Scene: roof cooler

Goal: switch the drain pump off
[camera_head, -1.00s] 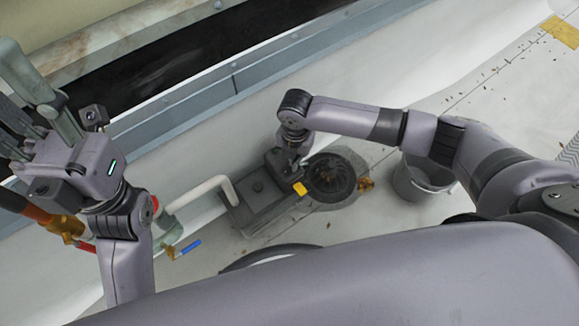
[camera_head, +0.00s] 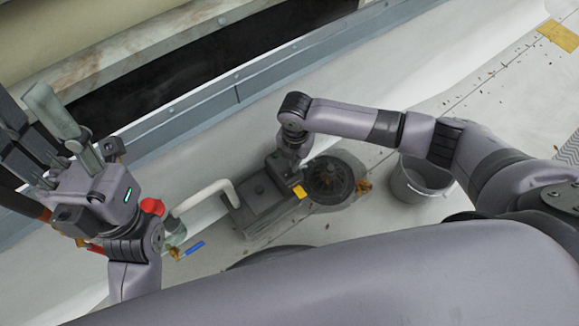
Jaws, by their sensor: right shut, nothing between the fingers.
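The drain pump (camera_head: 262,203) is a dark grey box on the pale roof in the middle of the view, with a small yellow tag (camera_head: 300,191) at its right end. My right gripper (camera_head: 286,168) points down over the pump's upper right end, close to the tag. It is shut and empty. Its wrist and fingers hide that part of the pump, so I cannot see a switch or whether the fingertips touch.
A round dark drain strainer (camera_head: 331,178) with leaves sits right of the pump. A grey bucket (camera_head: 418,183) stands farther right. A white pipe (camera_head: 205,193) leaves the pump's left side, near a blue-handled valve (camera_head: 190,248) and a red knob (camera_head: 152,206). A metal ledge runs behind.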

